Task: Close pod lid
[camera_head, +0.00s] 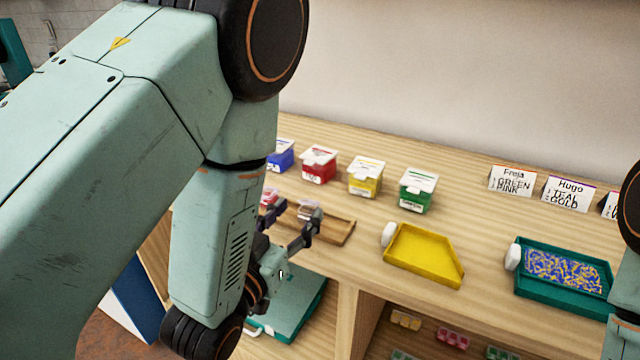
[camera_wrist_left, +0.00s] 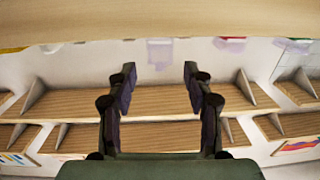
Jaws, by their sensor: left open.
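My left gripper (camera_head: 290,222) is open beside the wooden tray (camera_head: 336,232), with its fingers apart and nothing seen between them. It also shows open in the left wrist view (camera_wrist_left: 158,75). A small pod with a pale top (camera_head: 308,209) is at the tray, behind the gripper; its lid state is too small to tell. A small red item (camera_head: 268,197) is partly hidden by my arm. In the left wrist view a pale lavender, see-through shape (camera_wrist_left: 160,52) lies beyond the fingertips; I cannot tell whether it is the pod. My right gripper is out of view.
Blue (camera_head: 279,158), red (camera_head: 318,168), yellow (camera_head: 365,182) and green (camera_head: 417,196) boxes with white tops stand along the back. A yellow tray (camera_head: 422,256) and a teal tray (camera_head: 528,284) of beads lie to the right. Name cards (camera_head: 513,180) stand behind. Small coloured containers (camera_head: 452,338) sit below.

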